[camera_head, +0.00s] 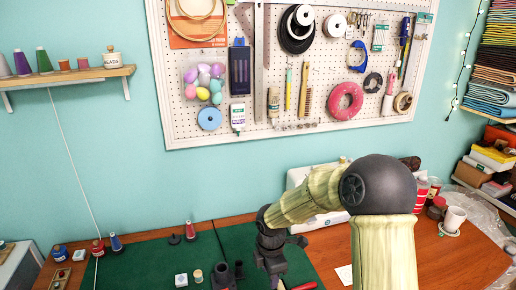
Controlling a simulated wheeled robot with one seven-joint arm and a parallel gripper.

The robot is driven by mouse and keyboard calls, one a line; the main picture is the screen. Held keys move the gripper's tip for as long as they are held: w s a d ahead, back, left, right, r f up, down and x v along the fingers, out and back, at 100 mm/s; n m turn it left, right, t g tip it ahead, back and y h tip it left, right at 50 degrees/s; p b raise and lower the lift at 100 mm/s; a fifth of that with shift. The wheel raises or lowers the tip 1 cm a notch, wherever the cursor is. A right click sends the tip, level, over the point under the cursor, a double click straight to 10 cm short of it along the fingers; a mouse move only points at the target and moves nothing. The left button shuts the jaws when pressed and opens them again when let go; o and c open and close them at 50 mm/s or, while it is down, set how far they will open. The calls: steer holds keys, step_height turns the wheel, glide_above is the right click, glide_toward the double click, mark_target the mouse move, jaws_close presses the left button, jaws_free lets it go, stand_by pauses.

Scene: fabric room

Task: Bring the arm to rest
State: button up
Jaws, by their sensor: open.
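My arm reaches in from the lower right. Its dark round elbow joint is high, and its pale green forearm slopes down to the left over the desk. At its end, my gripper (272,265) points down above the green mat (155,268), close to the bottom edge of the picture. It is open, and I see nothing held in it. The fingertips are small and dark, so their exact height above the mat is hard to tell.
Thread cones (190,231), a dark holder (222,276) and a red-handled tool (304,286) are near my gripper. A white machine (300,177) stands behind my forearm. A white cup (454,219) is at right. A pegboard (290,75) hangs behind.

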steer(key=s+d+r+m+t, duration=0.1)
steer(key=s+d+r+m, duration=0.2)
steer(key=s+d+m, duration=0.3)
steer(key=s+d+r+m+t, duration=0.1)
steer(key=s+d+r+m, duration=0.2)
steer(key=m, duration=1.3)
steer(key=s+d, duration=0.3)
steer(key=s, duration=0.3)
steer(key=shift+s+r, duration=0.2)
steer(key=shift+r, duration=0.15)
